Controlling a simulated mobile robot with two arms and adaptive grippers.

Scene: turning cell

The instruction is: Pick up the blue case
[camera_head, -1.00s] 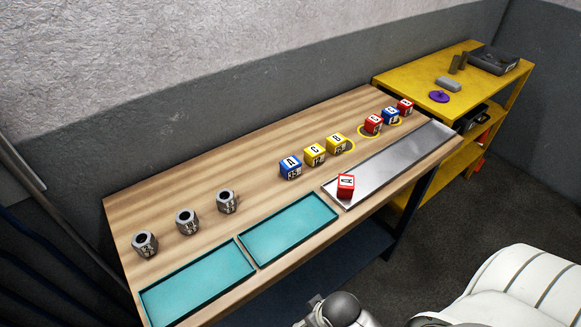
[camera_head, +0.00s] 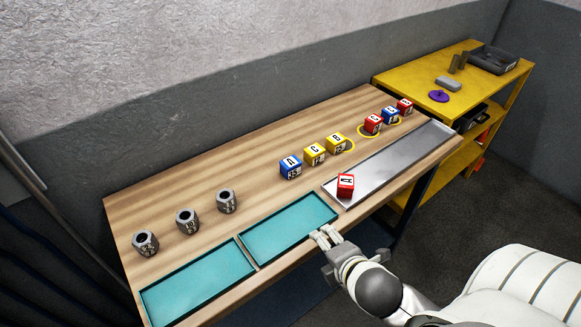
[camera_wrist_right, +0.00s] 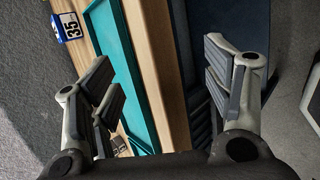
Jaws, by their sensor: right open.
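A blue case (camera_head: 290,167) marked A stands on the wooden table, left of the yellow cases. A second blue case (camera_head: 390,116) stands at the far right among red cases. My right gripper (camera_head: 324,236) is at the table's front edge, by the right teal tray, apart from the cases. In the right wrist view its fingers (camera_wrist_right: 165,85) are spread wide with nothing between them. My left gripper does not show.
Yellow cases (camera_head: 314,154) stand right of the blue A case. A red case (camera_head: 346,187) sits on the metal tray (camera_head: 400,160). Teal trays (camera_head: 289,228) line the front edge. Several grey nuts (camera_head: 187,221) stand at left. A yellow shelf (camera_head: 408,77) stands at the far right.

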